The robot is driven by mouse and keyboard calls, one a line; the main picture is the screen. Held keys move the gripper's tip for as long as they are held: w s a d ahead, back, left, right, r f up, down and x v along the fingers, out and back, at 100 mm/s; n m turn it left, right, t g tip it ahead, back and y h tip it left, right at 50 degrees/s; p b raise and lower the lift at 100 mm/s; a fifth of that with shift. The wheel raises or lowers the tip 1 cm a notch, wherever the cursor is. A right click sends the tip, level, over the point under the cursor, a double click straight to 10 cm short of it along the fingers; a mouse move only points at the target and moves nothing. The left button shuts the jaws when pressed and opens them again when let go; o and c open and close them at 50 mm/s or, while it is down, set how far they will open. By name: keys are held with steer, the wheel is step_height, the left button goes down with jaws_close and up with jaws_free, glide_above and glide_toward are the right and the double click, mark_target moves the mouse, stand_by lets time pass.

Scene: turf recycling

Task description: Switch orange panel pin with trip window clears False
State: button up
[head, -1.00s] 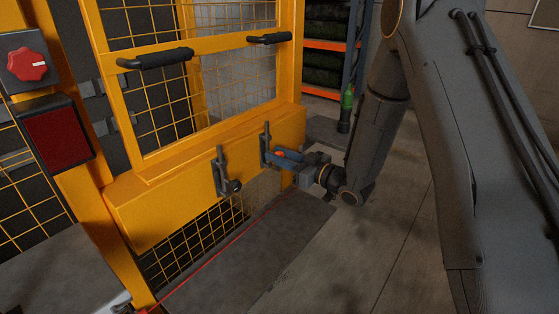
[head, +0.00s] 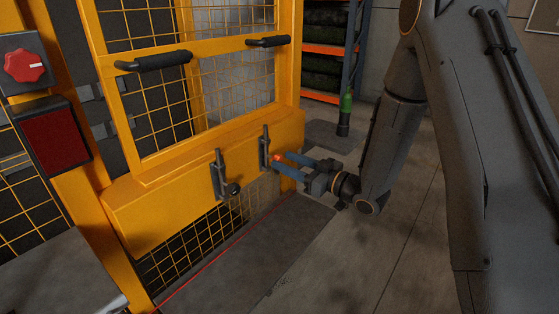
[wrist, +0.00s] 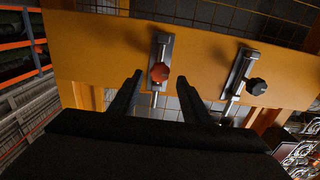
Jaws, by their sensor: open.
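The orange-red knob of one panel pin (wrist: 160,72) sits on an upright metal bracket on the yellow panel (head: 150,203). In the head view this knob (head: 276,157) shows at the right bracket, by my fingertips. A second pin with a black knob (wrist: 257,86) is on the other bracket; it also shows in the head view (head: 233,188). My gripper (wrist: 160,78) is open and empty. In the wrist view its fingers lie on either side of the orange-red knob, with gaps on both sides. In the head view my gripper (head: 279,163) points at the panel from the right.
Above the panel is a yellow mesh door with two black handles (head: 160,61). A red rotary switch (head: 25,65) and a dark red panel (head: 55,138) are at left. A red line (head: 220,258) crosses by the dark floor mat.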

steer(key=shift+v, duration=1.9)
steer(key=s+d+f+m+g+h, duration=0.1)
steer(key=s+d+m+h, duration=0.15)
steer(key=d+h, duration=0.4)
steer(key=s+d+f+m+g+h, duration=0.1)
steer(key=d+f+m+g+h, duration=0.1)
steer(key=d+m+h, duration=0.35)
steer(key=s+d+r+m+g+h, duration=0.1)
steer(key=s+g, duration=0.7)
steer(key=s, duration=1.6)
steer(key=shift+s+d+r+m+h+p, duration=0.25)
steer(key=shift+d+r+m+h+p, duration=0.15)
steer(key=shift+r+m+h, duration=0.3)
